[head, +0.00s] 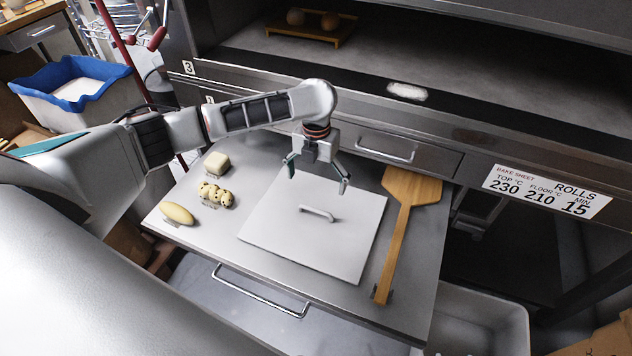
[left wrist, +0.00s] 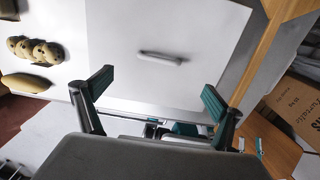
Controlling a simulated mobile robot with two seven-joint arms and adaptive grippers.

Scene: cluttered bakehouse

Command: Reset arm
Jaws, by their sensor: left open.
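My left gripper (head: 317,176) is open and empty. It hangs above the far part of a white square board with a handle (head: 290,243) on the metal pull-out shelf (head: 225,233). In the left wrist view, the two fingers (left wrist: 155,97) are spread apart, and the white board (left wrist: 185,80) with its handle lies beyond them. Nothing is between the fingers. My right gripper is not in view.
A wooden peel (head: 403,215) lies right of the board. An oven opening (head: 440,60) is behind. A blue-lined bin (head: 75,90) stands far left.

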